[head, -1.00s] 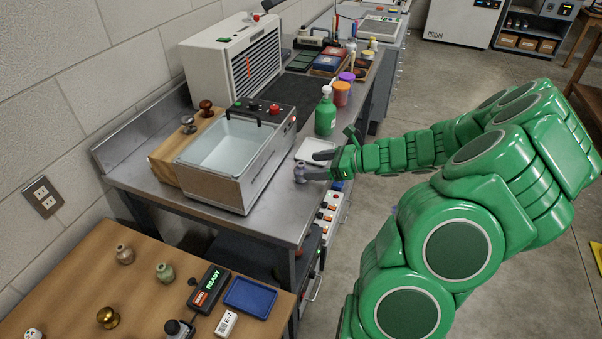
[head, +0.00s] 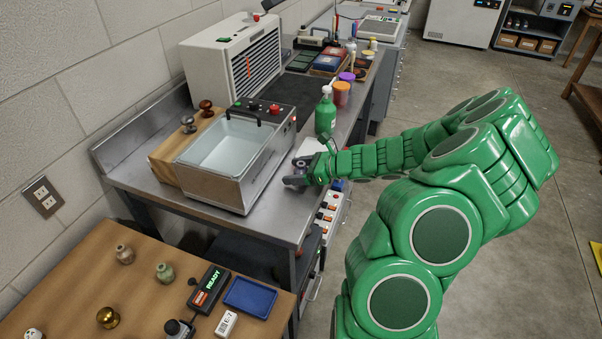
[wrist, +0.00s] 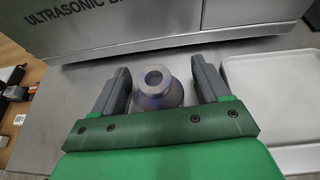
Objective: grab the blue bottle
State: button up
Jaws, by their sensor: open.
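The blue bottle (wrist: 158,88) is small and greyish blue-violet, with a round open mouth. In the wrist view it stands between the two fingers of my gripper (wrist: 160,85), with a gap on each side. Its lower part is hidden by the green gripper body. In the head view my gripper (head: 295,180) is low over the metal bench, just in front of the bath, and it hides most or all of the bottle. The gripper is open around the bottle.
The ultrasonic bath (head: 190,187) stands close ahead of the gripper. A white tray (wrist: 270,95) lies right of the gripper in the wrist view. A green pump bottle (head: 325,115) stands farther back on the bench. The wooden table (head: 60,285) at lower left holds small vessels.

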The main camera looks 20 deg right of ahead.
jog(key=shift+w+a+f, duration=0.15)
jog(key=shift+w+a, duration=0.1)
jog(key=shift+a, duration=0.05)
jog(key=c, duration=1.1)
